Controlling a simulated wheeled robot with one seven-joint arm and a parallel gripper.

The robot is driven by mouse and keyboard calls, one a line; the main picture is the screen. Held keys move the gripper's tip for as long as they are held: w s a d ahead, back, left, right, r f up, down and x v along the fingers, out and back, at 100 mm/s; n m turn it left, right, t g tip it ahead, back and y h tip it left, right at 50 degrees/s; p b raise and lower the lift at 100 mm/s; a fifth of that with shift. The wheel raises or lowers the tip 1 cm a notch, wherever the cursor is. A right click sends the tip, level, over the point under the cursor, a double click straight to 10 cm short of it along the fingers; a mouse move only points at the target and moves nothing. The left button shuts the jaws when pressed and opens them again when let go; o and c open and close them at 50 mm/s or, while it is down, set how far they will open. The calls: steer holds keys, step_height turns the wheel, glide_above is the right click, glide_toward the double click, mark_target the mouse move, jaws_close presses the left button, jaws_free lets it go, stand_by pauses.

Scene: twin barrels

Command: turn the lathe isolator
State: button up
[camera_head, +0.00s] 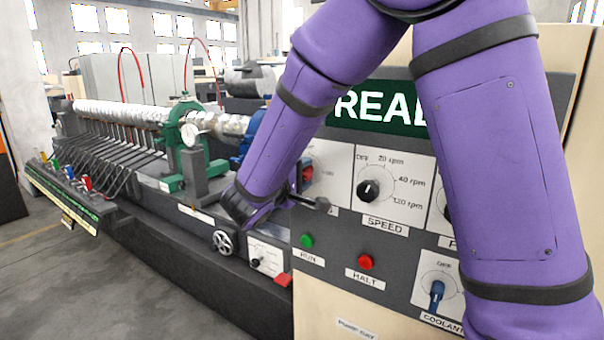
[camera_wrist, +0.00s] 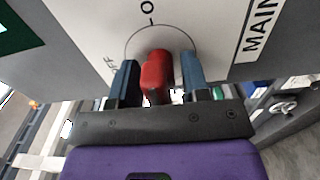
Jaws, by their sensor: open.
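The lathe isolator is a red handle (camera_wrist: 157,72) on a white plate (camera_wrist: 95,35) in the wrist view. A dial circle, "OFF" at left, a partly cut "O" mark at top and a "MAIN" label at right surround it. My gripper (camera_wrist: 159,62) is open, with one blue finger on each side of the handle; a narrow gap shows on the left and a wider one on the right. I cannot tell whether either finger touches. In the head view my purple arm mostly hides this spot; a small red patch (camera_head: 307,173) shows beside the wrist.
The control panel carries a speed knob (camera_head: 369,190), a green button (camera_head: 307,240), a red button (camera_head: 365,262) and a blue coolant lever (camera_head: 437,295). A handwheel (camera_head: 223,243) sits below my wrist. The lathe bed runs left; open floor (camera_head: 150,300) lies in front.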

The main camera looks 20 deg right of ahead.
steer(key=c, duration=0.7)
steer(key=shift+n, duration=0.4)
steer(key=n, duration=0.3)
steer(key=shift+n, duration=0.4)
steer(key=n, duration=1.3)
steer(key=shift+n, duration=0.3)
